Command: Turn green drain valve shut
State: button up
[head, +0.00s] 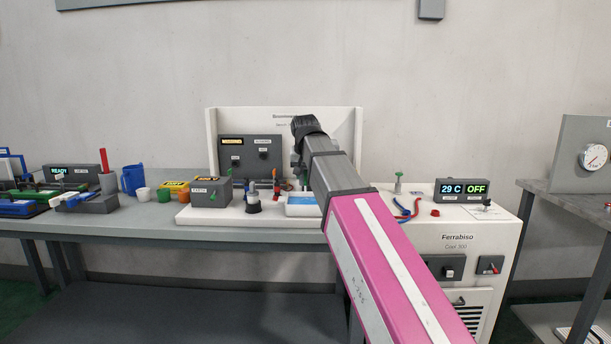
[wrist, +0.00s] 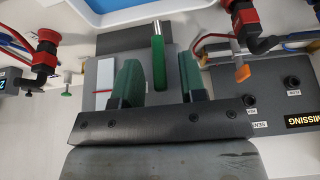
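In the wrist view a green lever (wrist: 158,68) with a bare metal end lies between the two dark green fingers of my gripper (wrist: 158,78). The fingers are apart, with a visible gap on each side of the lever, so the gripper is open around it. I cannot tell how deep the lever sits between them or the exact angle of the valve it belongs to. In the head view my arm hides most of the gripper and the lever.
Red-and-black fittings (wrist: 46,52) with hoses stand at left; an orange lever (wrist: 242,73) is at right. A dark panel (wrist: 280,90) reads MISSING. In the head view a white chiller (head: 460,245) stands right of the bench, with a small green-topped fitting (head: 398,175) on it.

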jog(key=shift+w+f, duration=0.1)
jog(key=shift+f, duration=0.2)
grip_shut()
